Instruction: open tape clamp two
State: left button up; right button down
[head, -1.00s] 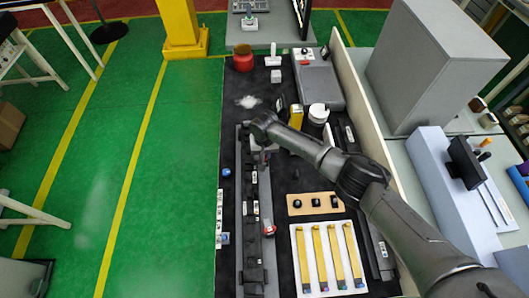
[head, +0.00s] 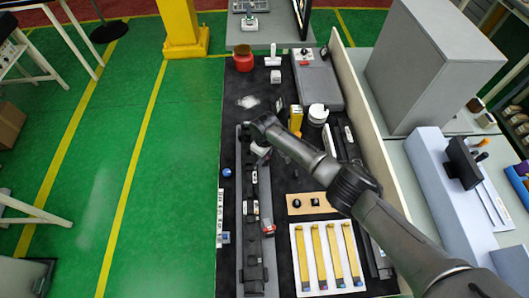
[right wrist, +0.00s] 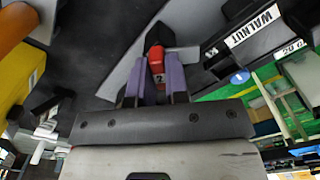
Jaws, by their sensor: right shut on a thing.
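A red lever of tape clamp two (right wrist: 156,58), with a small "2" label below it, shows in the right wrist view. My right gripper (right wrist: 157,80) has its purple fingers on both sides of it and is shut on it. In the head view my right arm comes in from the right. Its gripper (head: 261,150) points down over the far part of the long grey rail fixture (head: 241,210), and the clamp there is largely hidden. Another red-and-white clamp (head: 268,229) sits on the rail's near part. My left gripper is not in view.
A white tray (head: 296,262) with several yellow strips and a wooden board (head: 325,204) with black knobs lie right of the rail. A red pot (head: 243,60) stands at the far end. A "WALNUT" label (right wrist: 252,26) shows in the wrist view. Green floor lies left of the bench.

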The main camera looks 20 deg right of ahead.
jog(key=shift+n, duration=2.3)
jog(key=c, duration=1.1)
grip_release()
jog(key=shift+r, duration=0.15)
jog(key=shift+r, duration=0.3)
notch_tip(320, 180, up, 13)
jog(key=shift+p, duration=0.4)
